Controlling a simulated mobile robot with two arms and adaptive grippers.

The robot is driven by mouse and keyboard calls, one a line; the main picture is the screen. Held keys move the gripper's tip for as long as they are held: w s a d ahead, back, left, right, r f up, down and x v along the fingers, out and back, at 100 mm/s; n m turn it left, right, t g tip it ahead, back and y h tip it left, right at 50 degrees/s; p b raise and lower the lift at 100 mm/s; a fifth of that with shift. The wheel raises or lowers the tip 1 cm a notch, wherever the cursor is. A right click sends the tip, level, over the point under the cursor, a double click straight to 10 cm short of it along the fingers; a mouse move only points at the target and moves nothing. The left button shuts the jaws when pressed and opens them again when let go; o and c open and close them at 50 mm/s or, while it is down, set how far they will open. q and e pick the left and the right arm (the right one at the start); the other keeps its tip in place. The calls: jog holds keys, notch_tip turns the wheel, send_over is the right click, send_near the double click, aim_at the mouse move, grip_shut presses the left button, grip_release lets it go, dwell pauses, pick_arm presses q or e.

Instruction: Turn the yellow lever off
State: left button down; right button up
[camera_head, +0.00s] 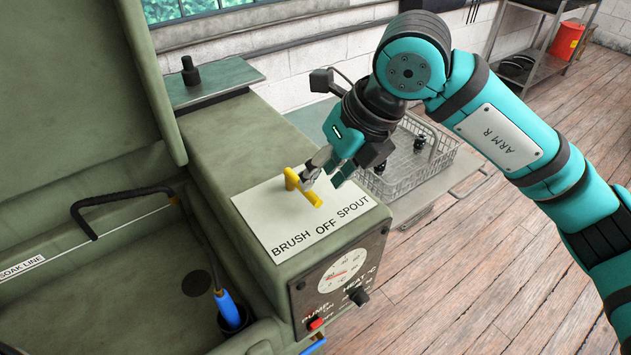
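The yellow lever (307,192) sits on a white plate (262,212) on top of the green cabinet. The plate is lettered BRUSH, OFF and SPOUT along its front edge. The lever's bar points to the lower right, toward the OFF and SPOUT words; I cannot tell exactly which mark it lines up with. My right gripper (328,173) is just behind and right of the lever, with its two fingertips apart. One fingertip is close to the lever; I cannot tell whether it touches. My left gripper is out of view.
A gauge (343,270), a dark knob (358,296) and a red pump switch (316,323) are on the cabinet's front. An open green basin (110,290) with a blue-handled brush (228,308) is at left. A wire basket (440,165) stands behind my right gripper.

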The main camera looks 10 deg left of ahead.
jog(key=v, duration=0.8)
